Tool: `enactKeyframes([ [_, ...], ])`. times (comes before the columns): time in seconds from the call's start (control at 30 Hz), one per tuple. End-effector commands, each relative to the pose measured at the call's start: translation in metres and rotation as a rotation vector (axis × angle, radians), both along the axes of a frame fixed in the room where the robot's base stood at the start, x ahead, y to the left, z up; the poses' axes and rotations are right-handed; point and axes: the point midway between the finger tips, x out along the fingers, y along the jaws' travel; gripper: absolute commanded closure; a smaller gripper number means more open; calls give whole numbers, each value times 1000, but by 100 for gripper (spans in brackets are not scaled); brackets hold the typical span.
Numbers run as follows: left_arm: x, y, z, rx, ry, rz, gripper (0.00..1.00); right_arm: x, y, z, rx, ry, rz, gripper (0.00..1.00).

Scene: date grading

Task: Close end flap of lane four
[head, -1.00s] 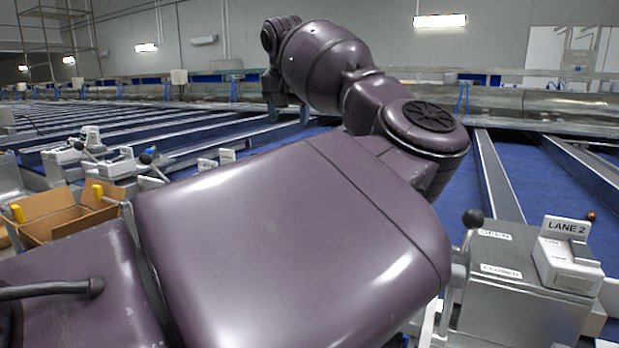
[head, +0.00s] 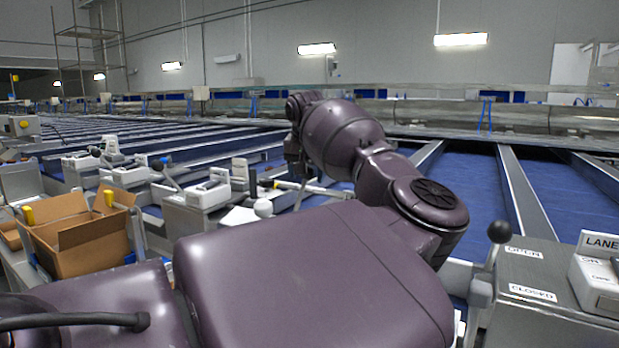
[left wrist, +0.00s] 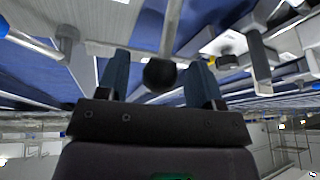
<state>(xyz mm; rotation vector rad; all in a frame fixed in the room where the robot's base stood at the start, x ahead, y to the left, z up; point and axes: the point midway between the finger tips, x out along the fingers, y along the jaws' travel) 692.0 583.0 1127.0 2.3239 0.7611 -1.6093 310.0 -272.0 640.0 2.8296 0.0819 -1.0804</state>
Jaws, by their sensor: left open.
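My left gripper (head: 300,168) points down beyond my purple arm in the head view; its fingers are small there and partly hidden. In the left wrist view, the two dark blue fingers of this gripper (left wrist: 158,68) are apart. A dark round knob (left wrist: 160,74) appears between them; I cannot tell whether they touch it. No lane four label is readable. My right gripper is not in view.
At right, a grey box (head: 530,262) has OPEN and CLOSED labels and a black-knobbed lever (head: 499,232). An open cardboard box (head: 85,250) stands at left. Blue lanes (head: 470,190) with metal dividers run toward the back. My arm hides the middle foreground.

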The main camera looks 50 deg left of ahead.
Motion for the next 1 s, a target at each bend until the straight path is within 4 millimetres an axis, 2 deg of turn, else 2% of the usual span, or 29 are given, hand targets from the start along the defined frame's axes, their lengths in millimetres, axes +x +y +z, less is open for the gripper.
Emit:
enactKeyframes([
  [0.2,2,3,-8,0,-1,0,40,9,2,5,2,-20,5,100],
  [0.43,2,3,-7,0,-2,0,40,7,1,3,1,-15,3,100],
  [0.83,2,3,-8,1,-1,0,100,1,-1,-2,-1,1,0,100],
  [1.0,3,3,-8,1,-4,0,100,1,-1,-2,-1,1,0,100],
])
